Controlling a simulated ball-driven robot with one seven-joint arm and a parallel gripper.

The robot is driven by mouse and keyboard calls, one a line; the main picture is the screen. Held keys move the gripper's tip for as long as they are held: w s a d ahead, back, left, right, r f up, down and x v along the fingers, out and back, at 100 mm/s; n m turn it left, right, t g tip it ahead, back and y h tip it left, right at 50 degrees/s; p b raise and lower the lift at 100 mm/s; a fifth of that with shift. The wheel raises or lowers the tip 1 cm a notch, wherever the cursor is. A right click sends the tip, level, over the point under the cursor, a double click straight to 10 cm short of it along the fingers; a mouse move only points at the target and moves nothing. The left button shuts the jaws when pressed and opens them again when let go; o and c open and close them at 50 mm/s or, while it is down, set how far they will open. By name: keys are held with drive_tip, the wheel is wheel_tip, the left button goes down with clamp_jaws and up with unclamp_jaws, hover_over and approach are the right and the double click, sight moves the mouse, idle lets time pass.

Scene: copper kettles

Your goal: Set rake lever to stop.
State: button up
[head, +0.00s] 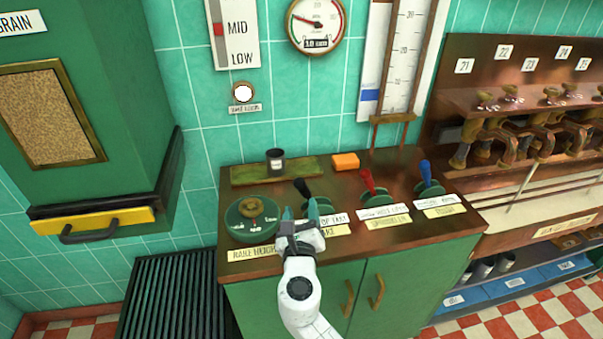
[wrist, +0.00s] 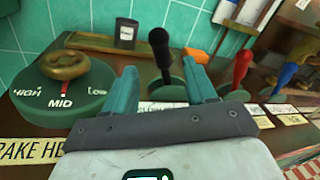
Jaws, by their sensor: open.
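The rake lever (head: 301,187) is a black-knobbed lever on a green round base on the counter, leaning a little left in the head view. Its plate reads "...OP FAST", the start hidden by my gripper, above a yellow label ending in "AKE". My gripper (head: 299,213) has its teal fingers apart, just in front of the lever. In the wrist view the black lever (wrist: 160,52) stands beyond and between the fingertips of my gripper (wrist: 161,66). Nothing is held. I cannot tell whether a finger touches the lever's base.
A rake height dial (head: 252,216) with a brass knob, its mark by MID, sits left of the lever. A red lever (head: 368,180) and a blue lever (head: 426,170) stand to the right. A dark cup (head: 276,160) and orange block (head: 345,161) are behind.

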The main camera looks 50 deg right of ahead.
sight(307, 195)
drive_tip(key=x, duration=1.1)
drive_tip(key=shift+c, duration=0.2)
drive_tip(key=shift+a, duration=0.1)
clamp_jaws()
